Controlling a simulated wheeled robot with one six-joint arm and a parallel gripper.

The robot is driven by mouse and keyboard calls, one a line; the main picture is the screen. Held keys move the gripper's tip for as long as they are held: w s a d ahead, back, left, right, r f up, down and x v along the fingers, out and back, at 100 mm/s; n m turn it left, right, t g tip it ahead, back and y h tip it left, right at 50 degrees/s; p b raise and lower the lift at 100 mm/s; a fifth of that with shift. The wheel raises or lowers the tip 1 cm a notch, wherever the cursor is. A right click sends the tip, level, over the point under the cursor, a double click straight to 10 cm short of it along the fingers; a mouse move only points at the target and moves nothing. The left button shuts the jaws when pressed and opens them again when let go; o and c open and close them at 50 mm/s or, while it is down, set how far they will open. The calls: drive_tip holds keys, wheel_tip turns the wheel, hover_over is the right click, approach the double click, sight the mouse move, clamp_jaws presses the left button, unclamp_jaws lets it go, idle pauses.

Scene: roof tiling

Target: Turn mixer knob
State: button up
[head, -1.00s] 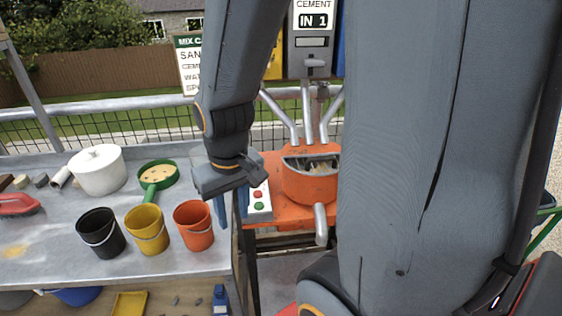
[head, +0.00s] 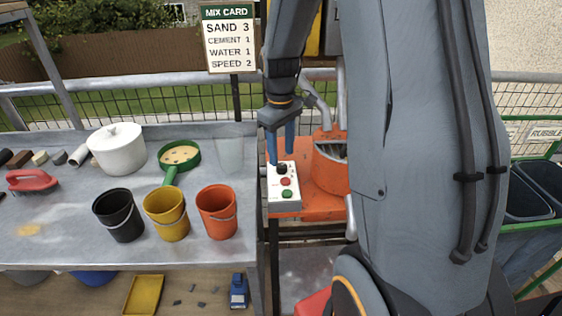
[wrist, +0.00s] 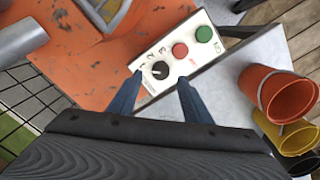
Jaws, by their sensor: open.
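The mixer's white control box (head: 284,200) stands on the orange mixer platform, beside the bench's right end. It carries a black knob (wrist: 160,70) with numbers around it, a red button (wrist: 180,50) and a green button (wrist: 204,34). In the head view the knob (head: 282,169) is at the top of the box, partly behind a finger. My gripper (head: 282,157) is open, its blue fingers pointing down at the knob end. In the wrist view the fingers (wrist: 155,90) lie on either side of the knob, apart from it. The orange mixer drum (head: 330,165) is partly hidden by my arm.
Black (head: 118,215), yellow (head: 166,213) and orange (head: 217,211) buckets stand on the grey bench, left of the box. A mix card (head: 229,40) behind reads sand 3, cement 1, water 1, speed 2. Green-framed bins (head: 530,190) stand at the right.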

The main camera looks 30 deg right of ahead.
sight(282, 165)
drive_tip(key=shift+f, duration=2.15)
drive_tip(key=shift+c, duration=0.3)
drive_tip(key=c, duration=1)
